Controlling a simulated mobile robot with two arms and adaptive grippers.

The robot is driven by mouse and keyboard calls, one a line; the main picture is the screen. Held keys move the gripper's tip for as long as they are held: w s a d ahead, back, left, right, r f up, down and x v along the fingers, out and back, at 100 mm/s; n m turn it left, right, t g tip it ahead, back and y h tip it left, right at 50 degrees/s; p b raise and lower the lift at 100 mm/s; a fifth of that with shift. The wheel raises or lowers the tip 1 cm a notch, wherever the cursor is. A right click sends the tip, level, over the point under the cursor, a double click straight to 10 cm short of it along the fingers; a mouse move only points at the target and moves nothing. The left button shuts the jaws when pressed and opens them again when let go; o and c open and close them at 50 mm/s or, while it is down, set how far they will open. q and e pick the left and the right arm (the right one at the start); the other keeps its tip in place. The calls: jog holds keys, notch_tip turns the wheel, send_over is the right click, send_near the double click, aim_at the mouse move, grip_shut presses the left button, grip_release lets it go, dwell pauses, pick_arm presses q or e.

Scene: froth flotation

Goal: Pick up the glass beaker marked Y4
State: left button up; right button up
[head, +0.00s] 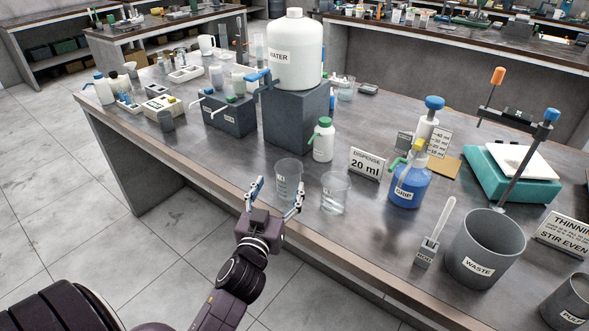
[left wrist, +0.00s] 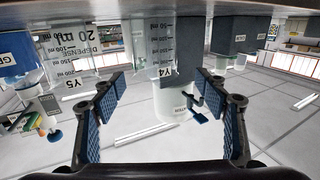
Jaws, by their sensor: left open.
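The glass beaker marked Y4 (head: 288,176) stands upright near the front edge of the bench. It looks clear and empty. My left gripper (head: 278,194) is open and empty in front of the beaker, at the bench edge. The open fingers also show in the left wrist view (left wrist: 160,85). Whether a finger touches the glass cannot be told. My right gripper is not in view.
A second clear beaker, marked Y5 (head: 334,193), stands close on the right. Behind are a green-capped bottle (head: 323,140) and the "DISPENSE 20 ml" sign (head: 367,163). The WATER tank (head: 295,52) stands on a dark block (head: 296,118). The bench left of Y4 is clear.

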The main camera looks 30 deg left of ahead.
aim_at(284, 175)
pick_arm(q)
jog(key=shift+w+a+r, duration=0.15)
jog(key=shift+w+r, duration=0.05)
jog(key=shift+w, duration=0.15)
jog(key=shift+w+r, duration=0.2)
jog(key=shift+w, duration=0.05)
jog(key=p+x, duration=0.1)
jog(key=x, duration=0.2)
jog(key=shift+r, duration=0.2)
jog(key=shift+d+f+p+x, duration=0.15)
jog(key=shift+p+x, duration=0.15)
jog(key=shift+x, duration=0.55)
jog(key=shift+d+f+p+x, duration=0.15)
jog(key=shift+p+x, duration=0.1)
jog(key=shift+x, duration=0.6)
jog(key=c, duration=1.6)
jog(key=shift+c, duration=0.4)
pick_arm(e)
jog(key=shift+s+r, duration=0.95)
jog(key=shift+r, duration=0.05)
pick_arm(q)
jog(key=shift+r, duration=0.2)
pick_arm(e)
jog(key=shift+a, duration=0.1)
